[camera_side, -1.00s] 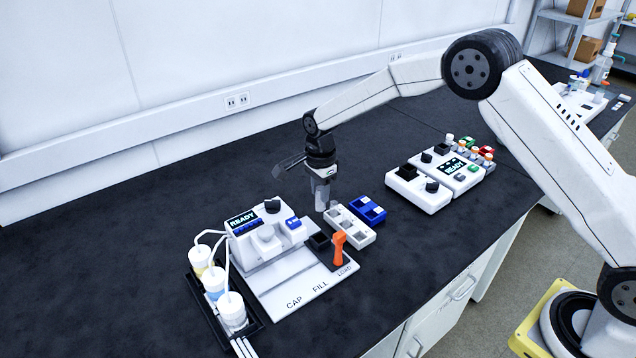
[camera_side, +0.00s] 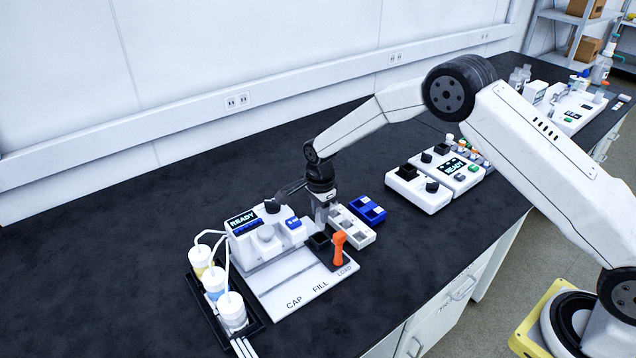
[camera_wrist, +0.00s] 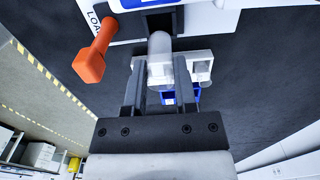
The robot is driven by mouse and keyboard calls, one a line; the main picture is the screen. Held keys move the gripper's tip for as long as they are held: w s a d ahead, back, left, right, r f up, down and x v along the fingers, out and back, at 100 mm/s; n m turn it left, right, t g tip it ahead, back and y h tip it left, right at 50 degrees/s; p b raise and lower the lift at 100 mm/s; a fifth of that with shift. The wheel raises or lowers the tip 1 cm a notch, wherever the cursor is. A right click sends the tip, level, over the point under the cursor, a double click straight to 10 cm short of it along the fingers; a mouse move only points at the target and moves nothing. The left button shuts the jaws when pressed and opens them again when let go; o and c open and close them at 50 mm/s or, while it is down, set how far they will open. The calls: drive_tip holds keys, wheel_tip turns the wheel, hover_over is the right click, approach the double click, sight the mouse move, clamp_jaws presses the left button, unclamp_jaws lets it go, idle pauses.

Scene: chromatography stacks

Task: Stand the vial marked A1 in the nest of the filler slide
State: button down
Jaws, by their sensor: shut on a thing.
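My gripper (camera_side: 321,214) points down just behind the dark nest (camera_side: 318,240) of the filler slide. In the wrist view my gripper (camera_wrist: 160,68) is shut on a pale, clear vial (camera_wrist: 160,45) between its fingers. No A1 mark is readable on it. The vial's far end lies close to the dark nest block (camera_wrist: 178,22) in that view; I cannot tell whether it is over it or beside it. The orange slide handle (camera_side: 338,247) stands beside the nest near the LOAD mark; the handle (camera_wrist: 93,58) is left of the vial in the wrist view.
The filler (camera_side: 262,232) reads READY. A white rack (camera_side: 364,238) and a blue rack (camera_side: 369,208) stand close right of my gripper. Capped bottles (camera_side: 231,310) with tubes stand at the left. The bench behind is clear.

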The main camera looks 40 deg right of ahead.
sight(320, 226)
drive_tip(key=shift+f, duration=1.35)
drive_tip(key=shift+f, duration=1.4)
idle(0.9)
drive_tip(key=shift+c, duration=1.6)
unclamp_jaws()
drive_tip(key=shift+r, duration=0.1)
drive_tip(key=shift+r, duration=3.9)
